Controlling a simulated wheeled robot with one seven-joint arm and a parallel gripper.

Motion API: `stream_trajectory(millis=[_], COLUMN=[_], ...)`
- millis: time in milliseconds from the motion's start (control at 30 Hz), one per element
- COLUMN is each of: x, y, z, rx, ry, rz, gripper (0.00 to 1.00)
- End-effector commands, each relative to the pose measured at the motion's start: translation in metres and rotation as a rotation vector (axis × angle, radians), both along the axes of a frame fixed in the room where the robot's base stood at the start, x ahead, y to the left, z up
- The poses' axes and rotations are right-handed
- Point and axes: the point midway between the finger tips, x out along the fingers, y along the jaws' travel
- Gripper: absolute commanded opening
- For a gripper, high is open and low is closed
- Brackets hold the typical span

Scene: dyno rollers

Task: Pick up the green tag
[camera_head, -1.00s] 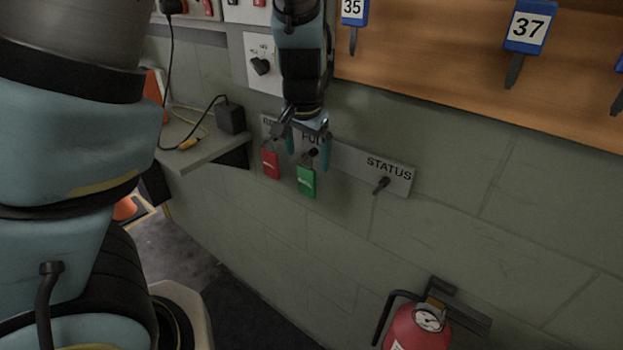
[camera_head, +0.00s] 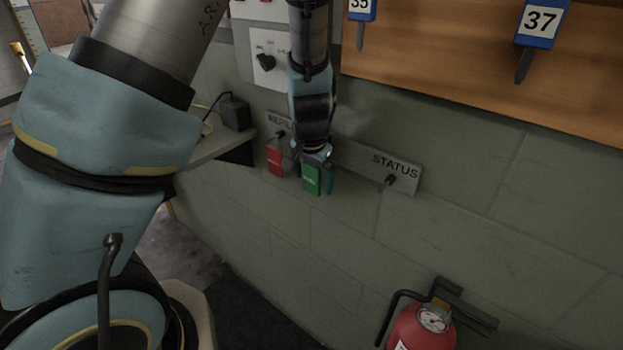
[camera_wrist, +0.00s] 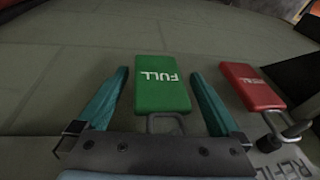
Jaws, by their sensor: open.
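The green tag (camera_head: 311,179) hangs from the middle of the grey strip on the wall. In the wrist view the green tag (camera_wrist: 163,84) reads "FULL" and has a metal loop at its end. My gripper (camera_head: 313,171) is right at it, pointing down. In the wrist view my gripper's (camera_wrist: 162,97) two teal fingers stand open on either side of the tag, with a gap to each side. The hook holding the tag is hidden behind my gripper.
A red tag (camera_head: 275,160) hangs close to the left of the green one; it shows beside one finger in the wrist view (camera_wrist: 250,86). An empty hook (camera_head: 390,180) sits by "STATUS". A grey shelf (camera_head: 215,147) is left, a fire extinguisher (camera_head: 420,332) lower right.

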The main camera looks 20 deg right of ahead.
Motion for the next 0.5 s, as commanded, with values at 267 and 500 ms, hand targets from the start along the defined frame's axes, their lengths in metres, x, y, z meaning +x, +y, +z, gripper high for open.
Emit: stream_trajectory(millis=[267, 500], x=[-0.0002, -0.0004], y=[0.0001, 0.0002], z=[0.0001, 0.0002], rx=[0.001, 0.000], ry=[0.001, 0.001], rz=[0.000, 0.000], gripper=[0.75, 0.48])
